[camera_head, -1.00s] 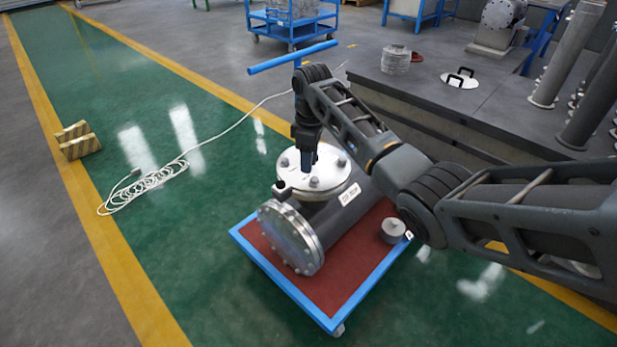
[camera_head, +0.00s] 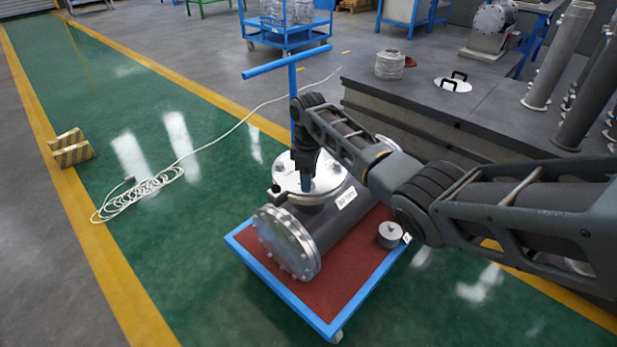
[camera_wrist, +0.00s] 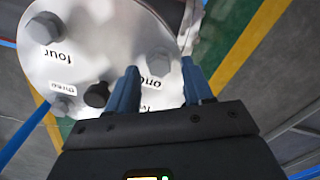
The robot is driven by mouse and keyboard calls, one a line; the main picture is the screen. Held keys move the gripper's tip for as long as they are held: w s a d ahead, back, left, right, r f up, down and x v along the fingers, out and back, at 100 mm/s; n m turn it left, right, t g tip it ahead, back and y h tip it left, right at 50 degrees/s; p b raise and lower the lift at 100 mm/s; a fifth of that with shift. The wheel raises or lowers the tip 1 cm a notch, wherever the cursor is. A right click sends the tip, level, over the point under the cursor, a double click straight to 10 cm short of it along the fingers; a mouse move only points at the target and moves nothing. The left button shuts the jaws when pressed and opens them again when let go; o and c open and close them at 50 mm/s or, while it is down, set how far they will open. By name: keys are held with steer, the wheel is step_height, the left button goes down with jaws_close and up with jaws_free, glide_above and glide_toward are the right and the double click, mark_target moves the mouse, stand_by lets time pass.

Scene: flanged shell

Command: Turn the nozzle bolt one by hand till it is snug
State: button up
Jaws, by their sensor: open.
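The nozzle's round white cover plate (camera_head: 325,181) lies on top of the grey flanged shell (camera_head: 335,219). In the wrist view, nozzle bolt one (camera_wrist: 159,62) is a grey hex head beside its "one" label. My gripper (camera_wrist: 160,68) is open, with one blue finger on each side of that bolt head in the picture. I cannot tell whether the fingers touch it. In the head view my gripper (camera_head: 306,187) points down at the near part of the plate and hides the bolt there. Bolt four (camera_wrist: 44,28) and bolt three (camera_wrist: 62,105) also show.
The shell rests on a blue-framed cart (camera_head: 328,328) with a red top. A small grey cylinder (camera_head: 389,235) sits on it. A white cable (camera_head: 150,185) lies on the green floor.

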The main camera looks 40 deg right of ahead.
jaws_close()
stand_by(0.3)
steer(key=shift+m, duration=0.3)
steer(key=shift+r+m+p, duration=0.15)
steer(key=shift+m+p, duration=1)
steer(key=shift+m, duration=0.05)
steer(key=m+p, duration=0.1)
steer(key=m, duration=0.1)
steer(key=shift+m, duration=0.4)
steer(key=m, duration=0.2)
steer(key=m+p, duration=0.1)
steer(key=m, duration=0.3)
steer(key=shift+w+d+p, duration=0.1)
steer(key=shift+d+p, duration=0.15)
steer(key=shift+p, duration=0.15)
